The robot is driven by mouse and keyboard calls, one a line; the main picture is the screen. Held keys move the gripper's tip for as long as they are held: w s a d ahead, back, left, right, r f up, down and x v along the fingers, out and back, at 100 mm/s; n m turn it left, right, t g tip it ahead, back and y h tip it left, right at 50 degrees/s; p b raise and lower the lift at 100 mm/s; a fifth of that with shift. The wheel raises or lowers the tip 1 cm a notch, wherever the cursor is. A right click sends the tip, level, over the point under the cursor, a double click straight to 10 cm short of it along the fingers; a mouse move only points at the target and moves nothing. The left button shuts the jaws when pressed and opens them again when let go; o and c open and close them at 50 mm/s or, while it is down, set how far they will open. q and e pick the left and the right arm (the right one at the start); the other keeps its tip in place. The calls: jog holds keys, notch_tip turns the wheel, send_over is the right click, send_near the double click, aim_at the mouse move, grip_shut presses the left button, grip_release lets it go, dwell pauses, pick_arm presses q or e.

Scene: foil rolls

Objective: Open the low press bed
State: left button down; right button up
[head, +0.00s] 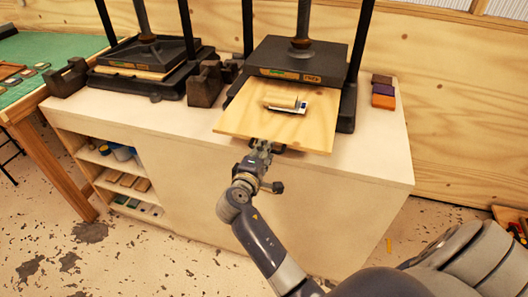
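The right-hand press (298,62) stands on the pale cabinet, with a black plate between dark posts. Its light wooden bed board (245,119) sticks out well in front of the plate, toward the cabinet's front edge. A small cream roll on a white and dark piece (285,103) lies on the board. My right gripper (262,147) is at the middle of the board's front edge, next to a dark part (287,149) under that edge. Its fingers are too small and dark to tell whether they are shut or touching. My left gripper is not in view.
A second press (147,55) stands to the left, its board pushed in under its plate. Dark blocks (205,84) stand between the presses. Purple and orange blocks (383,92) lie right of the bed. The cabinet top (375,150) is clear at right.

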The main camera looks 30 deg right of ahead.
jog(key=v, duration=0.7)
jog(key=shift+s+a, duration=0.15)
jog(key=shift+r, duration=0.1)
dwell(0.4)
jog(key=a+f+n+y, duration=0.1)
jog(key=a+f+y, duration=0.1)
jog(key=f, duration=0.7)
jog(key=a+f+n+y, duration=0.1)
jog(key=a+f+y, duration=0.2)
jog(key=f, duration=0.6)
jog(key=s+a+f+g+y, duration=0.2)
jog(key=s+f, duration=0.2)
jog(key=f, duration=0.5)
jog(key=s+a+f+g+y, duration=0.1)
jog(key=s+f, duration=0.4)
jog(key=f, duration=0.3)
jog(key=s+f+m+g+y, duration=0.2)
jog(key=s+f+g+y, duration=0.1)
jog(key=s+f, duration=1.05)
jog(key=s+d+f+m+g, duration=0.1)
jog(key=s+f+m, duration=0.1)
jog(key=s, duration=0.9)
jog(key=s+d+f+m+g+y, duration=0.1)
jog(key=s+f, duration=0.4)
jog(key=s, duration=0.6)
jog(key=d+m+g, duration=0.1)
jog(key=m, duration=0.1)
jog(key=shift+f+m, duration=0.2)
jog(key=shift+m, duration=0.1)
